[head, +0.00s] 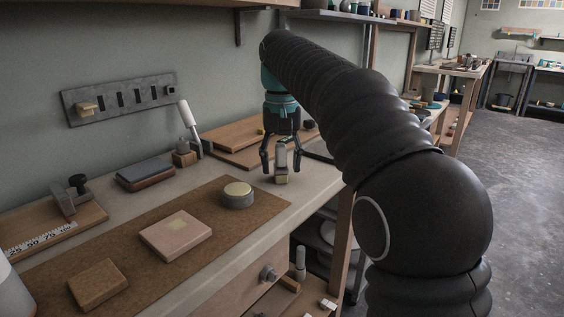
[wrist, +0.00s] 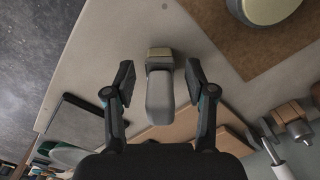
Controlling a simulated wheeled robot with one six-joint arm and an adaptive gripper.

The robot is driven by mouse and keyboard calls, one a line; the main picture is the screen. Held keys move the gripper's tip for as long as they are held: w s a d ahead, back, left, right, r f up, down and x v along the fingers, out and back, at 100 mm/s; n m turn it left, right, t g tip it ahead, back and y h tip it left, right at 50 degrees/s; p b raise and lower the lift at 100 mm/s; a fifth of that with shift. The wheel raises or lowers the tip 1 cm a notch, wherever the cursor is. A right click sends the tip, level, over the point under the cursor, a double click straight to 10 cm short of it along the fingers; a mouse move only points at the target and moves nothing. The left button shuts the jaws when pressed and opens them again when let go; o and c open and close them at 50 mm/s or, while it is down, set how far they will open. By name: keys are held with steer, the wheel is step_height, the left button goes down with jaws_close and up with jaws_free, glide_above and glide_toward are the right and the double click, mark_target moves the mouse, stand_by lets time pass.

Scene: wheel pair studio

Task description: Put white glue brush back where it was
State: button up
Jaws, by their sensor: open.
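A white-handled tool (head: 186,113), which looks like the white glue brush, leans tilted at the back of the bench. It stands by a small wooden block (head: 184,157) that bears a grey metal piece. Its white handle also shows at lower right in the wrist view (wrist: 283,172). My gripper (head: 281,168) is open and points down over the bench, right of it. I cannot tell whether the brush touches the block.
A brown mat (head: 150,220) bears a round tin (head: 238,199), a pinkish slab (head: 176,236) and a wooden block (head: 97,284). Wooden boards (head: 232,137) lie behind my gripper. A slotted rack (head: 120,99) hangs on the wall. The bench's front edge is close by.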

step_height(320, 180, up, 8)
steer(key=shift+f+p, duration=0.25)
steer(key=shift+p, duration=0.1)
steer(key=shift+s+d, duration=0.1)
steer(key=shift+s+d+r, duration=0.1)
steer(key=shift+s+d, duration=0.15)
steer(key=shift+d, duration=0.05)
steer(key=s+d+f+m+t, duration=0.1)
steer(key=s+d+f+t, duration=0.1)
steer(key=s+d+f, duration=0.65)
steer(key=s+d+f+t, duration=0.2)
steer(key=s+d+f, duration=0.25)
steer(key=s, duration=0.65)
steer(key=s+d+f+t, duration=0.1)
steer(key=s+d+f, duration=0.2)
steer(key=s+f, duration=0.4)
step_height(320, 180, down, 3)
steer(key=shift+r, duration=0.2)
